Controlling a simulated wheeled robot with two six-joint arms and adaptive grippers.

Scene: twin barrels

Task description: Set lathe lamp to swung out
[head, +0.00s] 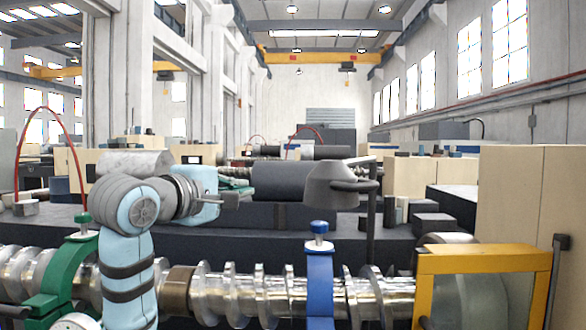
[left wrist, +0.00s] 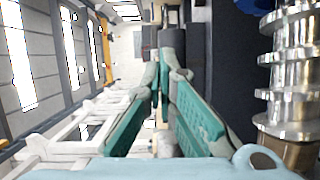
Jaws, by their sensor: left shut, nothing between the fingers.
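The lathe lamp has a grey, cone-shaped head (head: 335,186) on a short dark arm, carried by a thin dark post (head: 372,225) right of centre in the head view. My left gripper (head: 232,201) is shut and empty, pointing right, left of the lamp head and apart from it in the picture. Its teal fingers meet in the left wrist view (left wrist: 160,72). A grey rounded shape (left wrist: 171,38) shows beyond the fingertips there; I cannot tell whether it is the lamp. My right gripper is not in view.
A long metal screw (head: 240,292) runs across the front, with a green clamp (head: 75,262) and a blue clamp (head: 319,275) around it. A yellow-framed guard (head: 470,258) stands at the right. A dark cylinder (head: 280,181) lies behind, left of the lamp.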

